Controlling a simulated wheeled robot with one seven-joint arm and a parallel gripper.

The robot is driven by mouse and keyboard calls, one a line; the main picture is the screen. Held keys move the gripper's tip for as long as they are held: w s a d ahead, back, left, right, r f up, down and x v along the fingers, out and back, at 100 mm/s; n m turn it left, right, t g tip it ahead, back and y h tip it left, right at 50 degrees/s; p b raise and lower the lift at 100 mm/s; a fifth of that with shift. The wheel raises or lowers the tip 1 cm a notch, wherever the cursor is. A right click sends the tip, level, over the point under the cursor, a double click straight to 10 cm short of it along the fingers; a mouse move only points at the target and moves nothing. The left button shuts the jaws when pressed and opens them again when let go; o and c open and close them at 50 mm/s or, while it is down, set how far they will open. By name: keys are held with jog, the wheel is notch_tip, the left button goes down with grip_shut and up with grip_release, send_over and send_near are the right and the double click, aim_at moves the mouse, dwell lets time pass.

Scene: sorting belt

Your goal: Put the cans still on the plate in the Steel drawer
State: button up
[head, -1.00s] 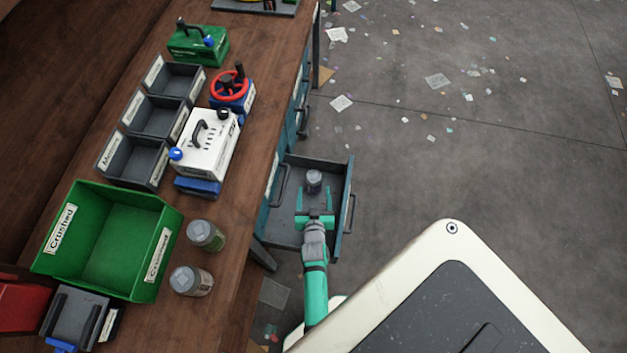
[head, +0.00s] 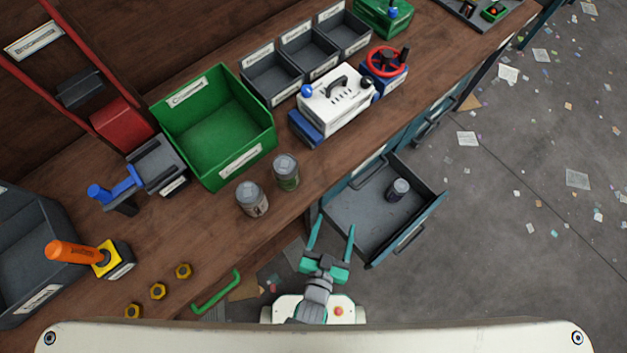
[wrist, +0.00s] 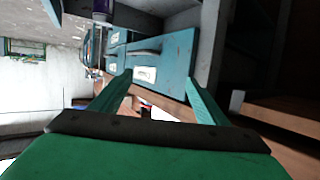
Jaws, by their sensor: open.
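Two cans stand upright on the bench beside the green bin: a grey one (head: 252,198) and a greenish-grey one (head: 286,172). I see no separate plate under them. A third can (head: 398,190) stands inside the open drawer (head: 366,225), near its far side. The drawer's label cannot be read in the head view. My gripper (head: 332,237) is open and empty, at the near left corner of the drawer, in front of the bench edge and apart from the bench cans. In the wrist view, my open fingers (wrist: 158,90) point toward teal drawer fronts (wrist: 165,68).
A green bin (head: 218,165) labelled Crushed stands behind the cans. A white machine (head: 336,104) sits to their right.

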jog(key=s+a+r+n+y, duration=0.1)
jog(key=s+a+r+y, duration=0.1)
jog(key=r, duration=0.6)
jog(key=s+a+r+n+t+y, duration=0.1)
jog(key=s+a+r, duration=0.3)
jog(key=r, duration=0.5)
jog(key=s+n+y, duration=0.1)
jog(key=s, duration=0.1)
jog(key=shift+s+n, duration=0.3)
jog(key=shift+a, duration=0.1)
jog(key=shift+s, duration=0.1)
